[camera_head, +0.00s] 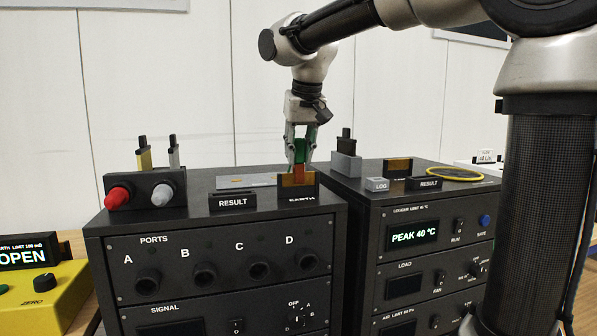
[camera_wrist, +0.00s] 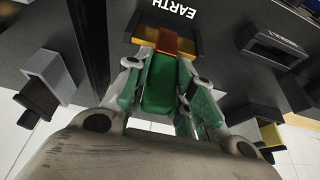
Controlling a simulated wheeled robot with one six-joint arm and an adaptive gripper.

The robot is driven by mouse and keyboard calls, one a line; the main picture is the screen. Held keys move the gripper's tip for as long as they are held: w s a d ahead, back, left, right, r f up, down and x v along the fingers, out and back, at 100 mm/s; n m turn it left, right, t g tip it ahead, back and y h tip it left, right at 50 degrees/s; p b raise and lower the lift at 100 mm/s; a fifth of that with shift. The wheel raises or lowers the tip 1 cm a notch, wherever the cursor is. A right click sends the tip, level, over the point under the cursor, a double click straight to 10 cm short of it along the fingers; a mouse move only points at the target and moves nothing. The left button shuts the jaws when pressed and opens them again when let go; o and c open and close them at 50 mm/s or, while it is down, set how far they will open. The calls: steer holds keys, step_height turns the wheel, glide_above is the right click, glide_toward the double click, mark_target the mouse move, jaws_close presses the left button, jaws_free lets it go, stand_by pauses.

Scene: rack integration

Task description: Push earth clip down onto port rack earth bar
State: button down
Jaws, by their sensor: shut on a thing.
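The earth clip has a green body (camera_head: 300,150) and a copper-orange lower part (camera_head: 298,174). My gripper (camera_head: 300,142) is shut on the green body, which also shows between the fingers in the wrist view (camera_wrist: 160,88). The earth bar is a brass strip (camera_head: 286,181) in a black holder on top of the port rack (camera_head: 205,183). In the wrist view the copper part (camera_wrist: 167,43) overlaps the brass bar (camera_wrist: 187,47), behind the EARTH label. The clip looks upright and at the bar; how far down it sits is hidden.
A RESULT holder (camera_head: 233,201) stands left of the bar, with a grey plate (camera_head: 245,181) behind it. A box with red and grey plugs (camera_head: 150,190) is farther left. A grey block with a black plug (camera_head: 346,165) stands close on the right.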

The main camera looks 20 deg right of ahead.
steer(key=shift+f, duration=0.6)
steer(key=c, duration=1.1)
jaws_free()
steer(key=v, duration=1.2)
steer(key=s+d+f, duration=0.5)
steer(key=s+f, duration=0.2)
steer(key=f, duration=0.1)
steer(key=s+d+f, duration=0.5)
steer(key=s+f, duration=0.2)
steer(key=f, duration=0.2)
steer(key=s+d+f, duration=0.5)
steer(key=s+f, duration=0.3)
steer(key=shift+f, duration=0.2)
